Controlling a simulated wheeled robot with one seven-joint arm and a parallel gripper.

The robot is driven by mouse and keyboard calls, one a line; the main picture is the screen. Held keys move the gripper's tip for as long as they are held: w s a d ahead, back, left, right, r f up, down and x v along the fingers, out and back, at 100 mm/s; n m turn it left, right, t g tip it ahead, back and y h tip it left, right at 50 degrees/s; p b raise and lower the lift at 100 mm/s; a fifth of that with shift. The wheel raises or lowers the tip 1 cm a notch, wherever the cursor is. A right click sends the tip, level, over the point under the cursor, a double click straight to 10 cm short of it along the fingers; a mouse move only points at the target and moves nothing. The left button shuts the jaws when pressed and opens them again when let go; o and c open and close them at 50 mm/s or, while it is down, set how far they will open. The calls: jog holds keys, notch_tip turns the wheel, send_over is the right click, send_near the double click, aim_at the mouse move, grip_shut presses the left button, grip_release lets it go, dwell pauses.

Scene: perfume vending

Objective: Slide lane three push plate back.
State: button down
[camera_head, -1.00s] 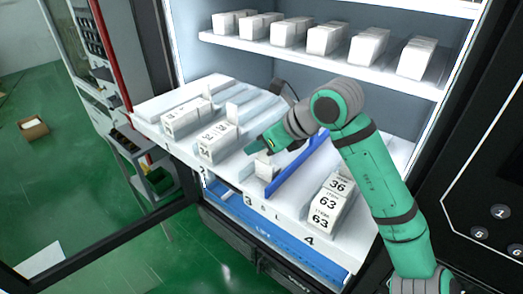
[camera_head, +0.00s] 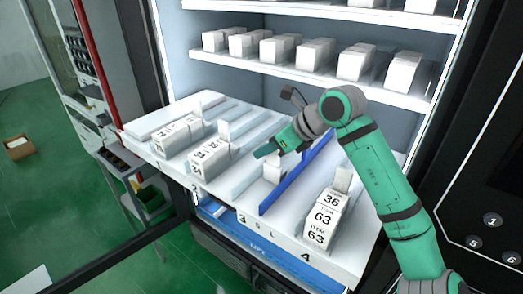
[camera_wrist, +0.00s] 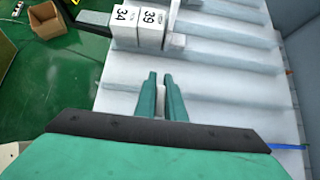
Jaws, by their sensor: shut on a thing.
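The pulled-out white shelf (camera_head: 335,255) has numbered lanes. Lane three's push plate (camera_head: 273,172) is a small white upright block beside a long blue divider (camera_head: 292,186). The lane in front of it is empty. My gripper (camera_head: 270,154) reaches in from the right and is shut on the push plate's upper part. In the wrist view my two fingers (camera_wrist: 163,95) point over the pale lanes, with a narrow gap between them. The plate is hard to make out there.
White numbered boxes (camera_head: 210,155) stand in lane two, more (camera_head: 322,220) in lane four. Their labels also show in the wrist view (camera_wrist: 145,20). A fixed shelf with boxes (camera_head: 310,52) is behind and above. The open glass door (camera_head: 120,250) is front left.

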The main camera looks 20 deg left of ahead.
jog(key=c, duration=1.8)
grip_release()
jog(key=shift+a, duration=0.15)
jog(key=shift+c, duration=0.2)
jog(key=v, duration=1.1)
jog(key=shift+w+f, duration=0.1)
